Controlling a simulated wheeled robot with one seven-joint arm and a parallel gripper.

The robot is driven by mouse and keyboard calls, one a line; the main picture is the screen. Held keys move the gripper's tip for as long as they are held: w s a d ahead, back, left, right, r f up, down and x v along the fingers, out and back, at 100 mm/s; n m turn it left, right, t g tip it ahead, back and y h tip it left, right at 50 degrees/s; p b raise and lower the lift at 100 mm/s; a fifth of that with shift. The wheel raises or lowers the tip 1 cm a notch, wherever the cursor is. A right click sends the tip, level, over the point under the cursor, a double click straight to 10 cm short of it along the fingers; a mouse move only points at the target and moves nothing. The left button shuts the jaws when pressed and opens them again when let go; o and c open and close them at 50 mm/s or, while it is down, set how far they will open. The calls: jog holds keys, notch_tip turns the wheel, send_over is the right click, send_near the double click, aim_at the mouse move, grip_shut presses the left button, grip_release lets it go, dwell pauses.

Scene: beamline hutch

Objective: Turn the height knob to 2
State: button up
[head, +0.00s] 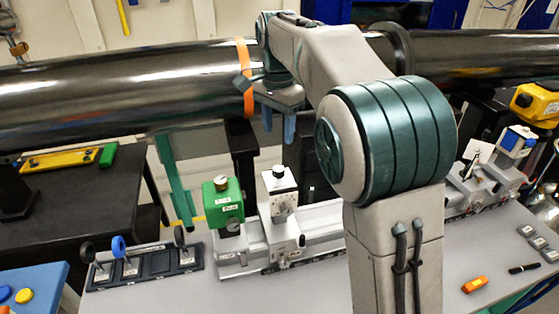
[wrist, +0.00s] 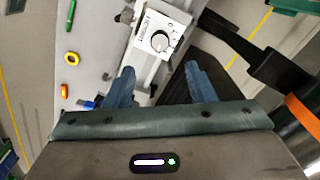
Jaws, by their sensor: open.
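A white block-shaped unit (head: 282,203) stands on the bench rail below my gripper. A small dark knob with a pale top (head: 279,171) sits on top of it; I take it for the height knob. In the wrist view the knob (wrist: 160,41) is round and pale with a dark rim, on the white top face (wrist: 170,22), with small printed marks beside it too small to read. My gripper (head: 278,125) is open and empty, above the unit and apart from it. In the wrist view its fingertips (wrist: 160,70) lie either side of the knob's line, short of it.
A green unit with a brass knob (head: 222,203) stands close left of the white one. A large dark pipe (head: 130,88) with an orange band (head: 244,75) runs behind my gripper. A dark tray (head: 160,263) holds round-headed pieces at front left. The bench right of my arm is partly clear.

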aim_at(279, 169)
notch_tip(279, 169, down, 11)
jog(key=shift+p, duration=0.8)
jog(key=c, duration=1)
